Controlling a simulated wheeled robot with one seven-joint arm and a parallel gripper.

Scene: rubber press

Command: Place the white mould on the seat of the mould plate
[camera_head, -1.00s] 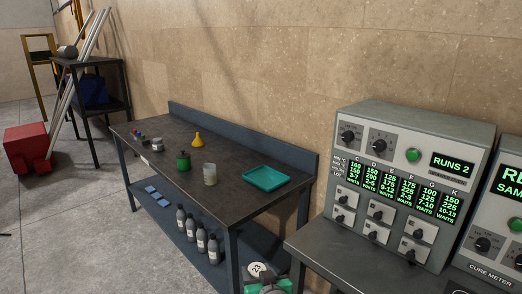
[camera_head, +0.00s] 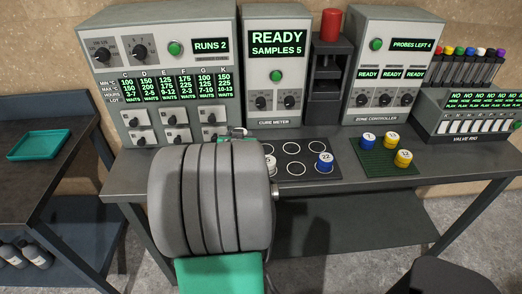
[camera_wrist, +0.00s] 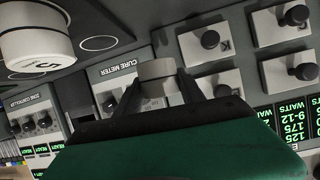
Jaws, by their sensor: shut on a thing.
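In the wrist view my gripper (camera_wrist: 156,82) is shut on a small white mould (camera_wrist: 157,70), held between its two dark fingers. The fingers point toward the instrument fronts. In the head view my grey arm link hides the held mould and most of the gripper. The dark mould plate (camera_head: 309,157) with white ring seats lies on the bench, just right of my arm. A blue mould marked 22 (camera_head: 324,162) stands on its right side.
The oven panel (camera_head: 165,20), cure meter (camera_head: 276,22) and zone controller (camera_head: 396,28) line the back. A dark press (camera_head: 329,70) with a red top stands between the last two. A green mat (camera_head: 375,168) holds blue and yellow moulds. The bench front right (camera_head: 440,190) is clear.

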